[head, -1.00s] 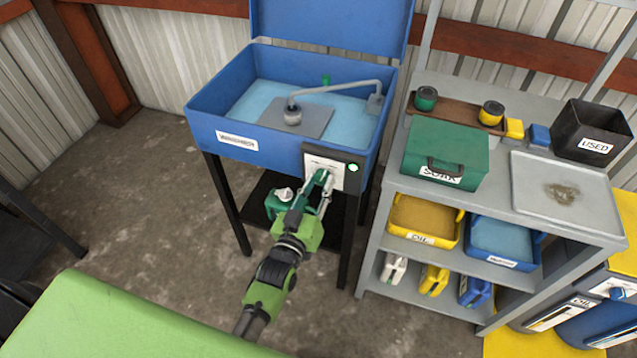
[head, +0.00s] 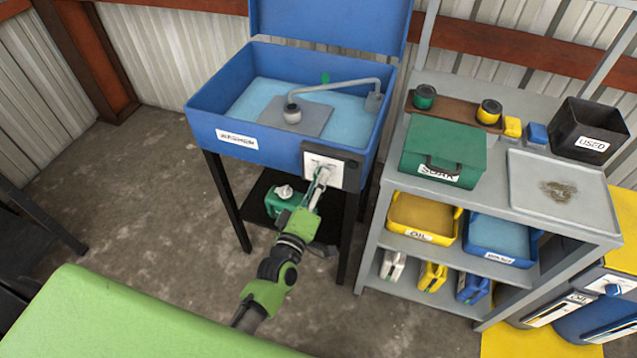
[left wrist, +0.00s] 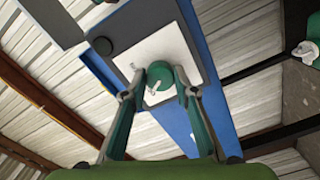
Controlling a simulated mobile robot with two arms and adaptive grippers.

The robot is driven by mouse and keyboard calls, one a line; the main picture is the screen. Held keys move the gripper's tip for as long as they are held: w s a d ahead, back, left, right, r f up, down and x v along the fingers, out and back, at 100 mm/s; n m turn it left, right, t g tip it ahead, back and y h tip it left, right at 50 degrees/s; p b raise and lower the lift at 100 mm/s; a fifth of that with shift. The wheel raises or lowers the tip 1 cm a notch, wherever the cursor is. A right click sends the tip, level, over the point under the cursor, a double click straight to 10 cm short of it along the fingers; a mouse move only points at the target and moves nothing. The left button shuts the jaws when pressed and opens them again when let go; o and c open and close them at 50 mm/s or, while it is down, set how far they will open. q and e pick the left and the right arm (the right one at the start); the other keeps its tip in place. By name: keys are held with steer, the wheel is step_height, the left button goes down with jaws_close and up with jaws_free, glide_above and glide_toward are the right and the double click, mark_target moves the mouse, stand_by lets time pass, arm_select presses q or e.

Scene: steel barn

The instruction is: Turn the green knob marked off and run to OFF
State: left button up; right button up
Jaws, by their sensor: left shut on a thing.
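The white-faced control panel (head: 318,161) is on the front right of the blue parts washer (head: 240,120). My left gripper (head: 321,180) reaches it from below and hides most of its middle in the head view. In the left wrist view the round green knob (left wrist: 160,73) sits on the white plate (left wrist: 150,48), between the two fingertips of my left gripper (left wrist: 160,83). The fingers are shut on its sides. A small white pointer shows at the knob's lower left. The plate's lettering is not readable. A dark round lamp (left wrist: 101,46) sits beside the plate. My right gripper is not in view.
A grey shelf (head: 400,185) with a green box (head: 420,148) and several bins and bottles stands close on the right. A green container (head: 284,195) sits on the low shelf under the washer. Open floor (head: 150,200) lies to the left.

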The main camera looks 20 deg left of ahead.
arm_select(q)
steer(key=shift+n, duration=0.6)
steer(key=o, duration=1.1)
steer(key=s, duration=1.2)
steer(key=shift+a, duration=0.2)
